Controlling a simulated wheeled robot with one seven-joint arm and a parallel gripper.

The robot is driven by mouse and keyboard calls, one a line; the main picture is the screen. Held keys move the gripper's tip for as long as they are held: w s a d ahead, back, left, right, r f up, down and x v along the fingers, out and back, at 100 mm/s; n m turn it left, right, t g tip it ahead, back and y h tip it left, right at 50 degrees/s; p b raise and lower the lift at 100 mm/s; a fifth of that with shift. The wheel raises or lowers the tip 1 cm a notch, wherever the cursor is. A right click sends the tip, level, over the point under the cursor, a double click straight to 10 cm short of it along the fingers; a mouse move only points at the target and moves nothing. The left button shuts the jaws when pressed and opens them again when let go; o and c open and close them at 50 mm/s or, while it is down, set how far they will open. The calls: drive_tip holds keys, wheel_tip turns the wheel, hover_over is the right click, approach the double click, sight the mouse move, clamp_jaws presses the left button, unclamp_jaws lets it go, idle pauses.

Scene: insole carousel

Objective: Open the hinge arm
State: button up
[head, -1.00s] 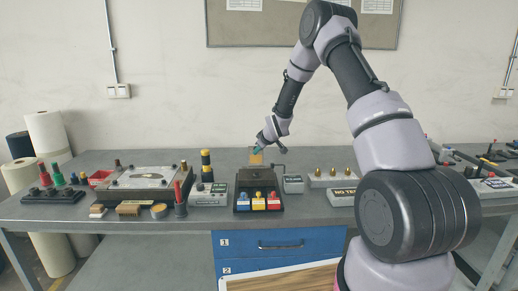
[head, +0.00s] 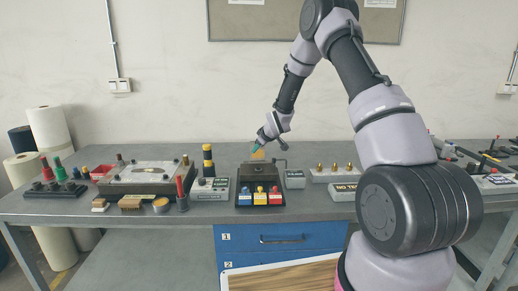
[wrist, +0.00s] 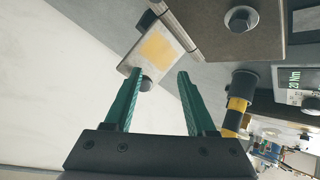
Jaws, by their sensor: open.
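The hinge arm appears to be the pale plate with a yellow patch (wrist: 157,46) in the wrist view. It joins a dark grey plate (wrist: 235,25) along a hinge barrel, and a dark round knob sits near its lower edge. In the head view the yellowish plate (head: 258,156) shows small at the back of the black fixture (head: 260,179). My gripper (wrist: 160,75) is open, its two green fingers pointing at the plate's near edge, with nothing held between them. In the head view my gripper (head: 255,148) is just above the plate; contact cannot be told.
A black-and-yellow post (head: 207,160) stands left of the fixture, and shows close to the right finger's side in the wrist view (wrist: 238,103). Red, yellow and blue blocks (head: 260,198) sit at the fixture's front. A small grey box (head: 295,179) stands to its right.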

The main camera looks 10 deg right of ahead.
drive_tip(key=shift+w+a+r, duration=0.1)
drive_tip(key=shift+a+r, duration=0.1)
drive_tip(key=shift+r, duration=0.05)
drive_tip(key=shift+s+d+r, duration=0.15)
drive_tip(key=shift+s+r, duration=0.1)
drive_tip(key=shift+s, duration=0.05)
drive_tip(key=v, duration=1)
